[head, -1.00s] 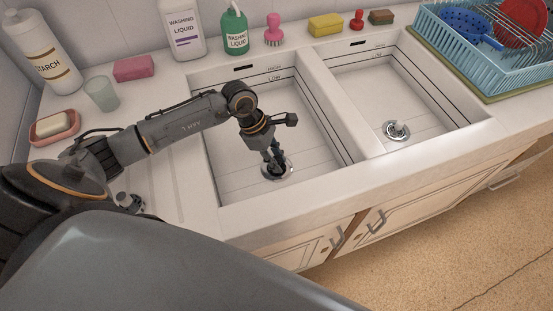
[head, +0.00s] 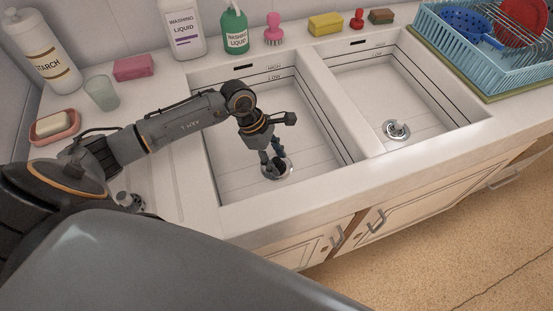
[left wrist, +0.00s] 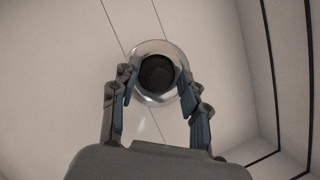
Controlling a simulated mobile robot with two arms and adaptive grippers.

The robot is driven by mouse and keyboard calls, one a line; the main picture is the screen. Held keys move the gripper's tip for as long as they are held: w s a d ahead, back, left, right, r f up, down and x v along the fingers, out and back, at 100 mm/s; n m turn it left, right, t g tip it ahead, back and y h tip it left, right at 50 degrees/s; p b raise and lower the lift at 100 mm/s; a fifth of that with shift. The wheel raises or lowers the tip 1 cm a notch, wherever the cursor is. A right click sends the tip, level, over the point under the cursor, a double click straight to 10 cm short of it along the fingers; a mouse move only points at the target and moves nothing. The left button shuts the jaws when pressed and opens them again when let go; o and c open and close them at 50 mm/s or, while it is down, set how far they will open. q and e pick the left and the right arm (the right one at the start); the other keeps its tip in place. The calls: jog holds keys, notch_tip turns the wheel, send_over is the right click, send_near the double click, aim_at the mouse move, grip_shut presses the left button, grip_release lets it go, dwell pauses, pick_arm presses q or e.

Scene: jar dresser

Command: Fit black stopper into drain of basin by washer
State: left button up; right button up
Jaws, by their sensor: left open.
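The left basin (head: 235,160) has a metal drain ring (head: 288,168) in its floor. The black stopper (left wrist: 158,73) shows as a dark round disc inside the shiny drain ring (left wrist: 170,48) in the left wrist view. It looks centred in the ring; I cannot tell how deep it sits. My left gripper (head: 276,170) points down into this basin, right over the drain. In the left wrist view its fingers (left wrist: 158,82) are open, one on each side of the disc, with gaps between. In the head view the fingers partly hide the stopper. My right gripper is out of view.
The right basin (head: 440,115) has a metal drain fitting (head: 396,130). A divider (head: 335,105) separates the basins. Bottles, a pink brush (head: 273,30) and sponges line the back. A blue dish rack (head: 470,70) stands right, a glass (head: 102,93) and soap dish (head: 55,128) left.

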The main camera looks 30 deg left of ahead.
pick_arm(q)
jog(key=b+v, duration=0.1)
jog(key=v, duration=1)
jog(key=shift+r, duration=0.2)
jog(key=shift+s, duration=0.1)
